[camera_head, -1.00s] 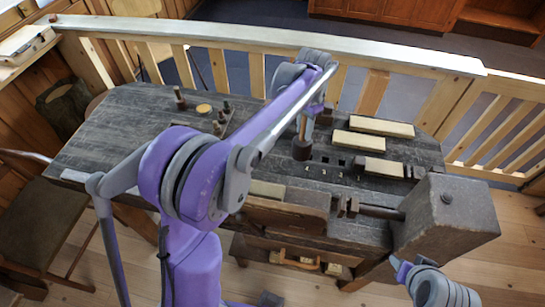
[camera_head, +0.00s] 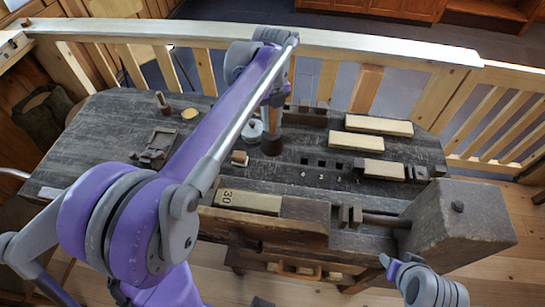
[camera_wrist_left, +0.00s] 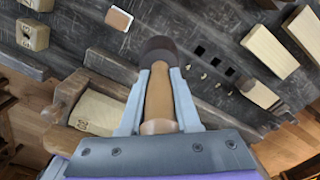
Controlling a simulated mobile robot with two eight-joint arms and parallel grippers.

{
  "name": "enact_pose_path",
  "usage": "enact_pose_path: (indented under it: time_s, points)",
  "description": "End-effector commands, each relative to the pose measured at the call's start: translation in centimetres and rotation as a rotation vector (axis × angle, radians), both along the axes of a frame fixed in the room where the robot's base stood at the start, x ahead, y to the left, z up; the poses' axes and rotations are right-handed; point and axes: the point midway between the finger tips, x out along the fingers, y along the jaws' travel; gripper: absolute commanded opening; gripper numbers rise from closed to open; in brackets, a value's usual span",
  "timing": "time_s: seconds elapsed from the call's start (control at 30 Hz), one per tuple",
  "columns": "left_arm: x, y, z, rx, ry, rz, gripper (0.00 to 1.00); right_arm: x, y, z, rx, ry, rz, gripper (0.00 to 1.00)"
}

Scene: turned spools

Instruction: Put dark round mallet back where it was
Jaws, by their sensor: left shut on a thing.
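The dark round mallet has a dark cylindrical head (camera_head: 271,143) and a pale wooden handle (camera_wrist_left: 158,95). It is upright, head down, over the workbench (camera_head: 100,160), left of the row of square holes. My left gripper (camera_wrist_left: 157,88) is shut on the handle, one finger on each side. In the head view the left gripper (camera_head: 272,108) is small and partly hidden by my arm. I cannot tell whether the head touches the bench top. My right gripper (camera_head: 390,262) is at the lower right, away from the bench top; its finger opening is unclear.
A block marked 30 (camera_head: 248,202) lies at the front edge beside the vise (camera_head: 455,222). Pale blocks (camera_head: 378,125) lie right of the mallet. A small wooden piece (camera_head: 240,158) lies to its left. A dark tray (camera_head: 158,145) and peg (camera_head: 162,102) stand farther left. A railing (camera_head: 340,46) runs behind.

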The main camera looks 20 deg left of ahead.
Motion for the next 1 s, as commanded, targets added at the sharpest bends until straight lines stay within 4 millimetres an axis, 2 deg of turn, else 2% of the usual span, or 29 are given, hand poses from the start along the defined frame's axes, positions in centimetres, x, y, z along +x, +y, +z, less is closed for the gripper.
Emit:
enact_pose_path:
  time_s: [0.2, 0.37, 0.6, 1.0]
  points:
    - [0.0, 0.0, -4.1, 0.000, 0.000, -0.003, 0.00, -0.1, 0.0, -0.3, 0.000, 0.002, 0.000, 0.50]
    - [0.0, 0.0, -5.6, 0.000, 0.000, -0.002, 0.00, -0.1, 0.0, -0.4, 0.000, 0.003, 0.000, 0.50]
    - [0.0, 0.0, -8.8, 0.000, 0.000, -0.001, 0.00, -0.2, 0.0, -0.6, 0.000, 0.004, 0.000, 0.50]
    - [-0.1, 0.0, -9.5, 0.001, 0.001, -0.001, 0.00, -0.3, 0.0, -0.8, 0.000, 0.006, 0.000, 0.50]
